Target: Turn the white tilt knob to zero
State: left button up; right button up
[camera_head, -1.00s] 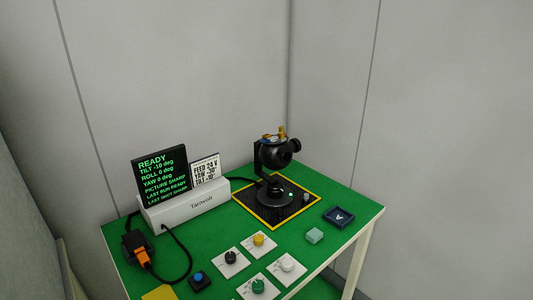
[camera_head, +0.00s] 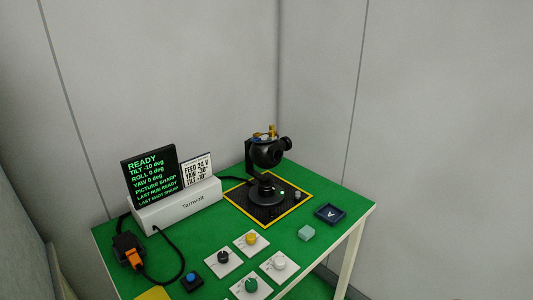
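The white tilt knob (camera_head: 279,264) sits on a square white plate near the front right of the green table (camera_head: 318,194). Its pointer direction is too small to read. The black screen (camera_head: 150,176) shows green text: READY, TILT -10 deg, ROLL 0 deg, YAW 0 deg, PICTURE SHARP. The black gimbal camera (camera_head: 266,155) stands on a dark pad with a yellow border at the back of the table. Neither of my grippers is in view.
A yellow knob (camera_head: 251,239), a black knob (camera_head: 223,257) and a green knob (camera_head: 250,285) surround the white one. A blue button (camera_head: 191,278), pale green block (camera_head: 306,233), dark blue tray (camera_head: 330,214) and orange plug (camera_head: 127,249) with black cable also lie on the table.

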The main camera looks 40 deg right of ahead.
aim_at(280, 262)
jog(key=z, duration=1.35)
jog(key=u, duration=0.15)
